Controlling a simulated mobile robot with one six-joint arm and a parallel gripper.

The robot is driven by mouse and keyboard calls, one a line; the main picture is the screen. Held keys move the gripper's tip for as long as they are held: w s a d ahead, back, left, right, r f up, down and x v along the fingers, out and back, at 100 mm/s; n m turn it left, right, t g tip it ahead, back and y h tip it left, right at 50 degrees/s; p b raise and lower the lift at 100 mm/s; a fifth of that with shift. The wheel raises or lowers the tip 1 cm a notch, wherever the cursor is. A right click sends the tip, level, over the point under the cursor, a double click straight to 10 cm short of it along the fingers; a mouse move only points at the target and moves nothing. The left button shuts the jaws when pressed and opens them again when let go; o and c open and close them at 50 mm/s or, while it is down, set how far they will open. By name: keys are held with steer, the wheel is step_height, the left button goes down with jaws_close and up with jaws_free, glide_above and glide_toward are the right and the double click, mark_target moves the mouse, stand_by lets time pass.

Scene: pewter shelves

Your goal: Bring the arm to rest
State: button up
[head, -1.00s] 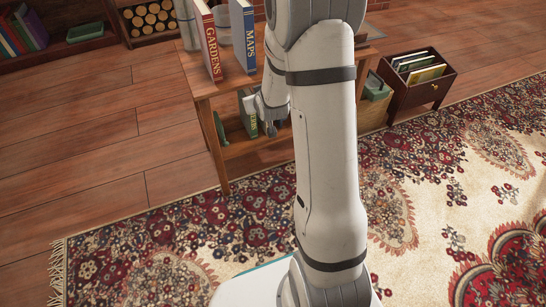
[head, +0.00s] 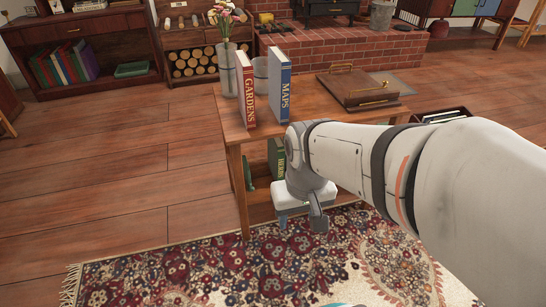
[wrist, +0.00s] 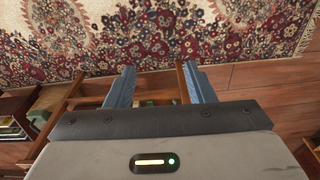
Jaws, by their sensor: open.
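My gripper (head: 300,221) is in front of the wooden shelf table in the head view, below its top and over the near rug. In the wrist view my gripper (wrist: 160,88) shows two blue-grey fingers spread wide apart with nothing between them. My arm comes in from the right and crosses in front of the table's right part. The wooden table (head: 234,103) holds a red GARDENS book (head: 245,90) and a blue MAPS book (head: 280,92), both upright. A green book (head: 277,160) stands on the lower shelf, partly hidden by my arm.
A patterned rug (head: 210,270) covers the near floor. A brick hearth (head: 330,45) and a bookcase (head: 80,50) stand behind. The wooden floor at left is clear.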

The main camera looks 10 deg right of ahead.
step_height(320, 180, up, 36)
steer(key=t+p, duration=0.1)
steer(key=p, duration=3.2)
steer(key=shift+s+d+r+p, duration=0.25)
steer(key=shift+s+p, duration=0.05)
steer(key=shift+s, duration=0.05)
steer(key=shift+a, duration=0.1)
